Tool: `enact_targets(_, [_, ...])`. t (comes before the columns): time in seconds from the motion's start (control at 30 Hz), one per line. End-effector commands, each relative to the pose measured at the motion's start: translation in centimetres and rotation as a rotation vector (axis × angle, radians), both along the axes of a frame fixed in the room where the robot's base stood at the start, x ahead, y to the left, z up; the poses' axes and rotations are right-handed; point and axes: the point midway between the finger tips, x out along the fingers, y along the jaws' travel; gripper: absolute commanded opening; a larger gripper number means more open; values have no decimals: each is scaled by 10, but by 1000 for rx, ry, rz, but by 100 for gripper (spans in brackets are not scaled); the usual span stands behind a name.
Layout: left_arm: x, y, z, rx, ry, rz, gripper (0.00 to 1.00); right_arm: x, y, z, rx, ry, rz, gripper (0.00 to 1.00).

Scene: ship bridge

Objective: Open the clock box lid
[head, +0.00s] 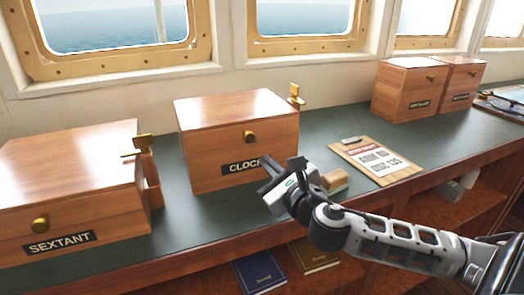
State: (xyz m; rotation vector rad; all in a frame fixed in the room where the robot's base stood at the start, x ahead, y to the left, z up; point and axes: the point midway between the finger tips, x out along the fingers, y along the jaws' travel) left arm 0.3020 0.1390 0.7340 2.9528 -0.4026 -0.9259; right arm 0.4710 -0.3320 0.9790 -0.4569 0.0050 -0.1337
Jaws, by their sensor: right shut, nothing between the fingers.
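The clock box (216,143) is a brown wooden box on the green counter, with a "CLOCK" label on its front, partly hidden by my right gripper. Its lid (235,107) is down, and a round brass knob (250,137) sits on the front. My right gripper (268,175) is in front of the box's lower right front, near the label; it is shut and empty. I cannot tell whether it touches the box. My left gripper is not in view.
The sextant box (70,175) stands at the left with a brass latch piece at its right side. A clipboard (375,162) lies right of the clock box. Two smaller boxes (405,90) stand farther right. Books (259,272) lie on a shelf below the counter edge.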

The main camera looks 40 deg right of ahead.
Motion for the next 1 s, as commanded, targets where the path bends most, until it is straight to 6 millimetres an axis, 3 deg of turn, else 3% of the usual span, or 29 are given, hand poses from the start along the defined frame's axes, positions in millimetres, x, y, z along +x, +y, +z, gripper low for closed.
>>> enact_targets(0.03, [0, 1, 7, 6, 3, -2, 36, 2, 6, 17, 2, -8, 5, 0])
enact_targets(0.2, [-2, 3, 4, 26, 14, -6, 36, 6, 13, 30, 2, -4, 3, 0])
enact_targets(0.77, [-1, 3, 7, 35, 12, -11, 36, 7, 15, 36, 1, -2, 3, 0])
enact_targets(1.0, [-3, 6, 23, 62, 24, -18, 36, 9, 15, 62, -2, -4, 3, 0])
